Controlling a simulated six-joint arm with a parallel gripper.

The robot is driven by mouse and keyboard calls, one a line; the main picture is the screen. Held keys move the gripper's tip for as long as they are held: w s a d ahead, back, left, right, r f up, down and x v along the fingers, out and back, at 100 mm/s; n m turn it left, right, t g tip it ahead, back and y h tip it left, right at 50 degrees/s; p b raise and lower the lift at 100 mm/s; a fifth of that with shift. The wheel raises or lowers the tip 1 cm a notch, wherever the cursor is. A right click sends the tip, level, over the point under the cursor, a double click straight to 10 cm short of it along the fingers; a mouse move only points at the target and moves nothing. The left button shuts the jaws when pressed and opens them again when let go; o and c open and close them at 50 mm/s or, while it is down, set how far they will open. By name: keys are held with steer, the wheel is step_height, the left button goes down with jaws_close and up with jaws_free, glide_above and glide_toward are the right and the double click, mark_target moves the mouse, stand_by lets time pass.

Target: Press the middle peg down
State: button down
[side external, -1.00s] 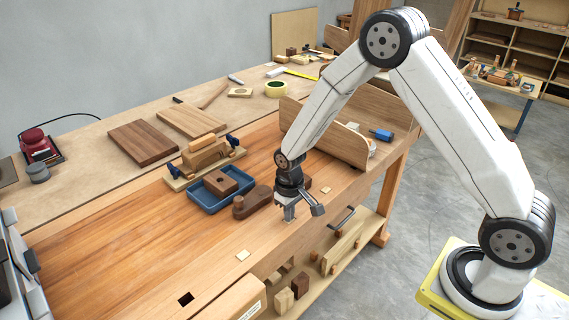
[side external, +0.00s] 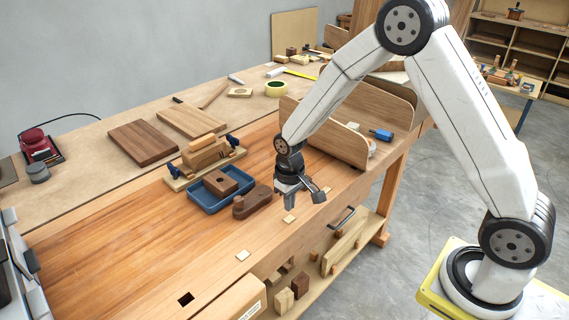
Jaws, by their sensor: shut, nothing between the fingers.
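Three small pale square pegs show in a row along the front of the bench top. The middle peg (side external: 289,219) is seen as a light square with little visible height. The near peg (side external: 243,255) and the far peg (side external: 326,190) look much the same. My gripper (side external: 290,203) points down just above the middle peg, with a small gap between the fingertips and the peg. It is shut and empty. I cannot tell exactly how far each peg stands out of the wood.
A dark brown wooden block (side external: 252,202) lies close left of my gripper, with a blue tray (side external: 201,197) beyond it. A curved wooden form (side external: 341,141) stands behind. A square hole (side external: 186,299) is in the bench top. The bench's near-left area is clear.

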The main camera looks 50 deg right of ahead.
mark_target(292, 220)
steer(key=shift+r, duration=2.1)
steer(key=s+r+t, duration=0.1)
steer(key=s+r, duration=0.1)
steer(key=s, duration=0.5)
steer(key=s+r+t, duration=0.1)
steer(key=s+r, duration=0.2)
steer(key=s, duration=0.4)
steer(key=shift+s+d+t, duration=0.3)
steer(key=shift+s, duration=0.05)
stand_by(0.3)
